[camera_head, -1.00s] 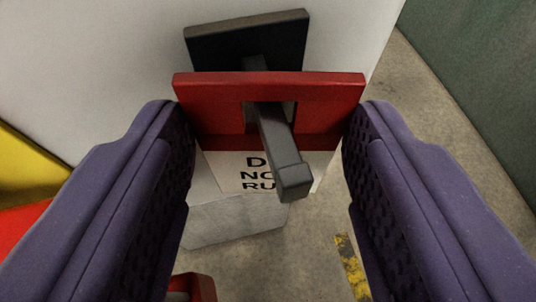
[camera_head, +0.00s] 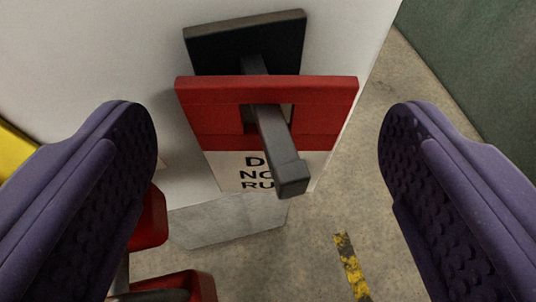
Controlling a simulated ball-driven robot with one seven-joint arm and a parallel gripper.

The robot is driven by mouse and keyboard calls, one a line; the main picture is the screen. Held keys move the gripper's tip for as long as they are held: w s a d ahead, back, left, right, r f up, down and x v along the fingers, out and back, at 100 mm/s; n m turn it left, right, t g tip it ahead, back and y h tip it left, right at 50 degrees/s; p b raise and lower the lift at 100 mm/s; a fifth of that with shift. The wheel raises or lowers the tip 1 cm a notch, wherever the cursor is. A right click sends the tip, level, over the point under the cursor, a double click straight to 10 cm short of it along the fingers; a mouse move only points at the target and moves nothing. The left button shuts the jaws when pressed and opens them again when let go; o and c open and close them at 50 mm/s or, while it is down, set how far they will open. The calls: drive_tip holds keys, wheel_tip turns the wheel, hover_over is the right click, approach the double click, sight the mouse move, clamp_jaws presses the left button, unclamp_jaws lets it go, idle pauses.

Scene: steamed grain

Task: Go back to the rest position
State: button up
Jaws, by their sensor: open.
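My gripper (camera_head: 268,150) shows as two purple ridged fingers, one on each side of the view. It is open, with a wide gap and nothing held between the fingers. A red rectangular frame (camera_head: 215,92) hangs on a dark grey bar (camera_head: 277,150), which passes through its opening. The bar sticks out from a black plate (camera_head: 212,48) on a white wall-like panel (camera_head: 110,60). The red frame lies between and ahead of the fingers, apart from both.
Below the frame is a white sign (camera_head: 245,172) with partly hidden black lettering. A grey block-like surface (camera_head: 225,225) and red parts (camera_head: 150,220) are at lower left. Concrete floor with a yellow-black strip (camera_head: 350,265) lies lower right. A green wall (camera_head: 480,70) stands at right.

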drive_tip(key=p+v, duration=0.1)
drive_tip(key=v, duration=0.7)
wheel_tip(320, 180, up, 19)
drive_tip(key=w+t+b, duration=0.1)
drive_tip(key=w+b, duration=0.2)
drive_tip(key=s+r, duration=0.7)
drive_tip(key=r, duration=0.4)
drive_tip(key=s+r+t+b, duration=0.1)
drive_tip(key=s+r, duration=0.6)
drive_tip(key=r, duration=0.4)
drive_tip(key=shift+d+m+h+b, duration=0.25)
drive_tip(key=shift+m+h+b, duration=0.05)
drive_tip(key=shift+h, duration=0.1)
